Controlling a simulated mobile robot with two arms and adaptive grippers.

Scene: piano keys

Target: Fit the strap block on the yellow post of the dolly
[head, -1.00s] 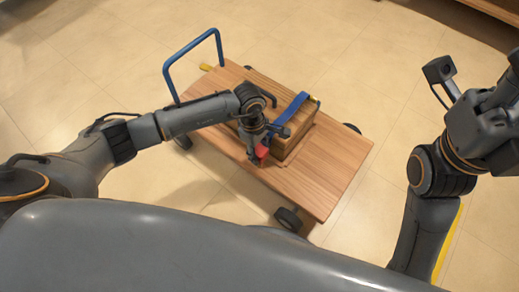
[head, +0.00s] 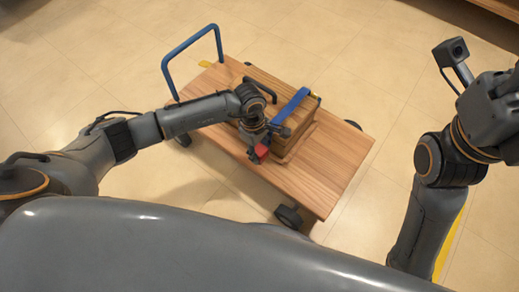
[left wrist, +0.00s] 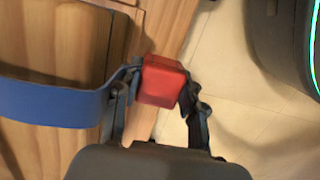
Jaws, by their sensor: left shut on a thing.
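My left gripper (head: 259,148) is over the dolly's deck beside the wooden box. It is shut on a small red block, which I take as the strap block (head: 262,152). In the left wrist view the red block (left wrist: 162,80) sits between the two fingertips. A blue strap (head: 291,105) lies over the box; in the left wrist view the strap (left wrist: 55,108) curves towards the fingers, and I cannot tell whether it joins the block. The dolly (head: 325,180) has a wooden deck. A yellow piece (head: 205,64) shows at its far left corner; I cannot make out a post.
The wooden box (head: 298,122) stands on the deck. A blue handle (head: 192,48) rises at the deck's far left end. A dark wheel (head: 289,216) shows at the near edge. My right arm is at the right, off the dolly. Bare tiled floor surrounds the dolly.

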